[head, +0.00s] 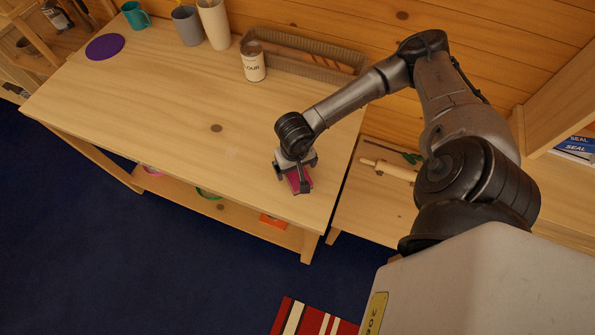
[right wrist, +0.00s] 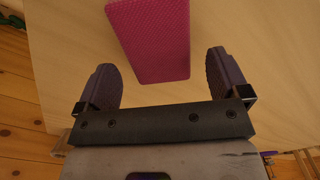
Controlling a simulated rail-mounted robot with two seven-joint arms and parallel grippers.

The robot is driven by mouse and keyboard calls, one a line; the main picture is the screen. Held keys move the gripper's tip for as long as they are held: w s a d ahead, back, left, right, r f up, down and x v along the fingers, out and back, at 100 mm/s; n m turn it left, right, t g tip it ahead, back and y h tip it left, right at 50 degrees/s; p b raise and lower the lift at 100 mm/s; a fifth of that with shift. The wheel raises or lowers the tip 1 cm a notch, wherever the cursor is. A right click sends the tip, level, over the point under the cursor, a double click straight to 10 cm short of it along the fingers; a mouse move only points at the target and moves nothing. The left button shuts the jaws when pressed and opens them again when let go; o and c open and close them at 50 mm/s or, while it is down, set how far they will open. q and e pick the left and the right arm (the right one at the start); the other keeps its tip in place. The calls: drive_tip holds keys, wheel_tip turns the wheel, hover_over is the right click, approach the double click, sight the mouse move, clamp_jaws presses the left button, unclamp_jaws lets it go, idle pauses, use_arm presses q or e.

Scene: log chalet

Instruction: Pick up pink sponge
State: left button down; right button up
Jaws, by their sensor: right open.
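The pink sponge (head: 295,183) lies on the wooden table (head: 170,105) near its right front corner. In the head view my right gripper (head: 300,179) is over it and hides part of it. My right gripper (right wrist: 165,85) is open there, one finger on each side, with the sponge lying ahead of and between the fingertips. I cannot tell whether a finger touches it. My left gripper is not in view.
A white can (head: 253,62), a long basket (head: 310,56), cups (head: 187,25) and a purple disc (head: 104,47) stand along the back. A rolling pin (head: 388,170) lies on the surface to the right. The table's middle is clear.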

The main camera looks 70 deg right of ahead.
drive_tip(key=shift+f, duration=1.1)
drive_tip(key=c, duration=1.1)
drive_tip(key=shift+o, duration=0.2)
drive_tip(key=shift+r, duration=0.1)
